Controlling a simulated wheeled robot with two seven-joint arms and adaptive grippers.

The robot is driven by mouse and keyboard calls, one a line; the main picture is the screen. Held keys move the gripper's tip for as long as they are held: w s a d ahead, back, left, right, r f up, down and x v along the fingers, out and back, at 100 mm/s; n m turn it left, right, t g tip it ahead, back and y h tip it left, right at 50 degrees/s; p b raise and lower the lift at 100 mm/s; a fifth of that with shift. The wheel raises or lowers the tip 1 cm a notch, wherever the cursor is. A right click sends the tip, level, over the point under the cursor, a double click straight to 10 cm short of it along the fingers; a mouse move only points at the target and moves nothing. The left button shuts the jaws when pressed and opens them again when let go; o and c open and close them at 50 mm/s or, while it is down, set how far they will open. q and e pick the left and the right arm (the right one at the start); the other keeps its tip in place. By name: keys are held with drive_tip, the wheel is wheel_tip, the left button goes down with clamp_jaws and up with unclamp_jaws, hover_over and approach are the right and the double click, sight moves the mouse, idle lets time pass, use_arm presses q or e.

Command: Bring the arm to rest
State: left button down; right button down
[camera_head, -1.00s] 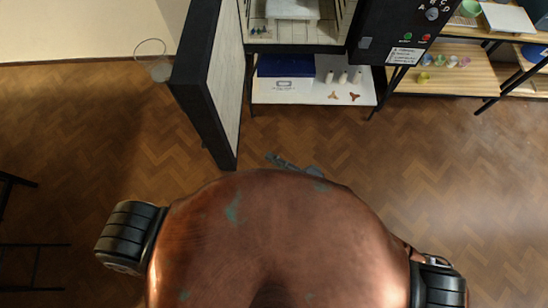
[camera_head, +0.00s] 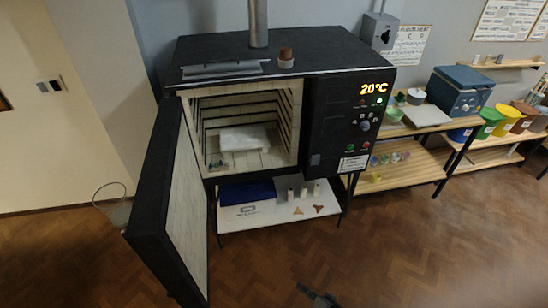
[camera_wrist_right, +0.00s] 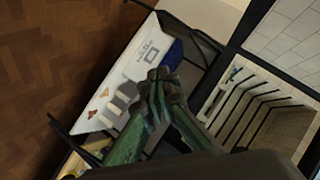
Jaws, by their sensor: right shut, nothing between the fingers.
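My right gripper (camera_head: 318,297) shows small at the bottom edge of the head view, low over the floor in front of the kiln, with nothing held. In the right wrist view the green fingers of this gripper (camera_wrist_right: 160,80) are together at their tips and empty. Behind them, in that view, are the white shelf under the kiln and the kiln's open chamber, seen tilted. My left gripper is out of view.
The kiln (camera_head: 345,50) stands with its door (camera_head: 150,210) swung open at the left, jutting forward. Its display reads 20°C. A white shelf (camera_head: 265,218) below holds a blue box and small items. Wooden shelves (camera_head: 410,170) stand right. Floor in front is clear.

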drive_tip(key=s+d+f+g+h, duration=0.1)
drive_tip(key=s+d+f+h, duration=0.1)
drive_tip(key=s+d+f, duration=0.4)
drive_tip(key=s+d+f+n+g+h, duration=0.1)
drive_tip(key=s+d+f+h, duration=0.15)
drive_tip(key=d+f, duration=0.45)
drive_tip(key=s+d+f+g+h, duration=0.1)
drive_tip(key=s+d+f, duration=0.4)
drive_tip(key=f, duration=0.4)
drive_tip(key=s+d+f+n+g+h, duration=0.1)
drive_tip(key=s+f, duration=0.3)
drive_tip(key=s, duration=0.6)
drive_tip(key=s+d+f+g+b, duration=0.1)
drive_tip(key=s+d+f+g, duration=0.1)
drive_tip(key=s, duration=0.8)
drive_tip(key=s+d+f+n+g+h, duration=0.1)
drive_tip(key=s+f, duration=0.4)
drive_tip(key=s, duration=0.5)
drive_tip(key=shift+d+f+n+g+h+b, duration=0.15)
drive_tip(key=shift+f+n+g+h+b, duration=0.2)
drive_tip(key=shift+g, duration=0.45)
